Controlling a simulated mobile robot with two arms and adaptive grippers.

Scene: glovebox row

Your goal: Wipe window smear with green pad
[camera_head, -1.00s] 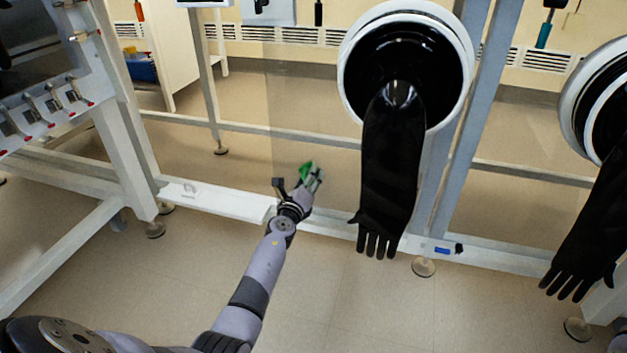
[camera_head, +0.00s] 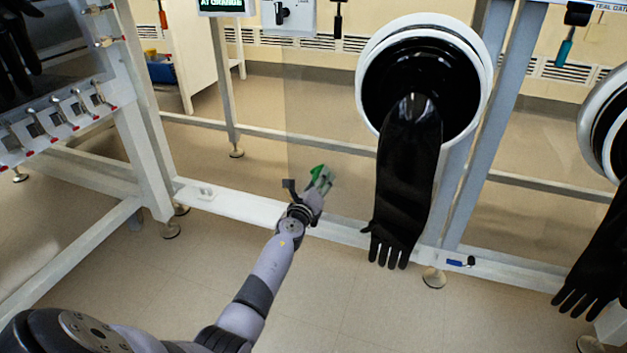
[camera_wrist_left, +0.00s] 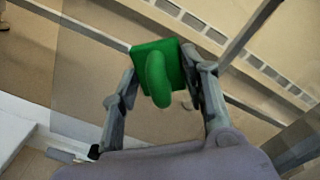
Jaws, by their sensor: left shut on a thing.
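My left gripper (camera_head: 321,178) is shut on the green pad (camera_head: 318,170) in front of the clear window panel (camera_head: 315,110), left of the black glove. In the left wrist view, the pad (camera_wrist_left: 172,55) is a flat green square with a rounded green handle between the fingers (camera_wrist_left: 163,78). The pad's far face is hidden, and I cannot tell whether it touches the window. I cannot make out a smear clearly on the window. My right gripper is out of view.
A black glove (camera_head: 405,190) hangs from a round white-rimmed port (camera_head: 367,60) just right of my left gripper. Another glove (camera_head: 597,255) hangs at the far right. A white frame rail (camera_head: 235,205) runs below the window. The floor in front is open.

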